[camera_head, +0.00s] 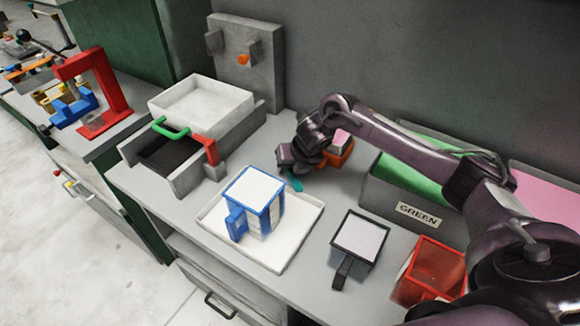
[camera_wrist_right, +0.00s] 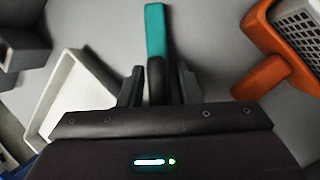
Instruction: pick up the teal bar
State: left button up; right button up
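The teal bar (camera_head: 295,182) lies on the grey worktop beneath my right gripper (camera_head: 287,165); only a small piece of it shows in the head view. In the right wrist view the teal bar (camera_wrist_right: 155,38) points away from my right gripper (camera_wrist_right: 160,85), and its near end is dark. That dark end sits between the two fingers, which are apart. I cannot make out whether either finger touches it. My left gripper is not in view.
An orange-handled thing (camera_wrist_right: 265,75) lies close on the right in the wrist view. A white tray (camera_head: 290,240) holds a blue-framed box (camera_head: 262,190). A grey bin marked GREEN (camera_head: 385,198), a black-framed pad (camera_head: 360,238) and a red container (camera_head: 432,265) stand nearby.

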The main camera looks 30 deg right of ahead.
jog(key=shift+c, duration=0.4)
grip_shut()
